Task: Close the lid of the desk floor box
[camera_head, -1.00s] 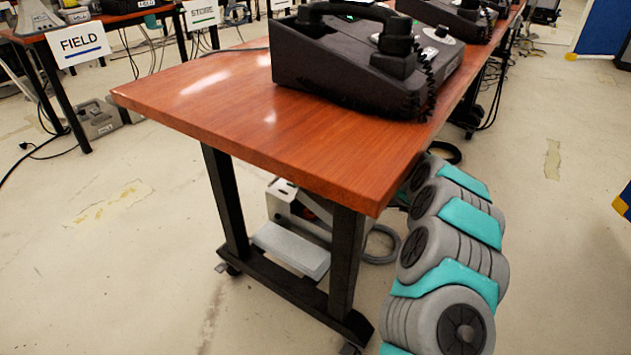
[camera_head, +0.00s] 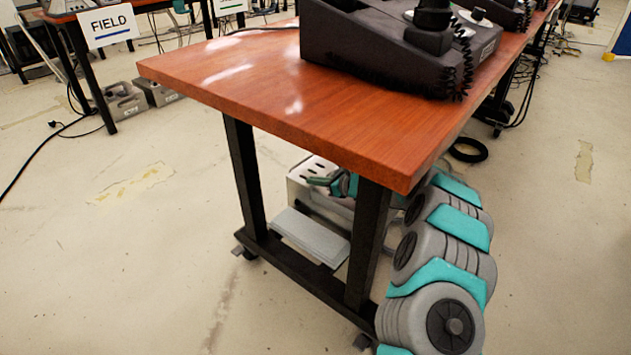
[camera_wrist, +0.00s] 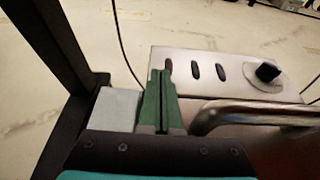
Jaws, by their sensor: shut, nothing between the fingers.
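The desk floor box (camera_head: 299,188) stands on the floor under the desk. It is a pale metal box with dark slots in its top. Its lid (camera_head: 310,236), a flat light grey panel, hangs open on the near side, low above the desk's foot bar. My gripper (camera_head: 322,183) is at the box's upper near edge, beyond the desk leg. In the wrist view, my gripper's green fingers (camera_wrist: 163,78) are together and empty, in front of the slotted top (camera_wrist: 205,68). Part of the lid (camera_wrist: 113,108) shows left of the fingers. The box's right end is hidden in the head view.
The wooden desk top (camera_head: 290,115) is above my arm, with a dark phone console (camera_head: 375,50) on it. The near desk leg (camera_head: 369,240) stands close to my arm. A metal handle bar (camera_wrist: 245,112) and black knob (camera_wrist: 267,72) are right of the fingers. Open floor lies left.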

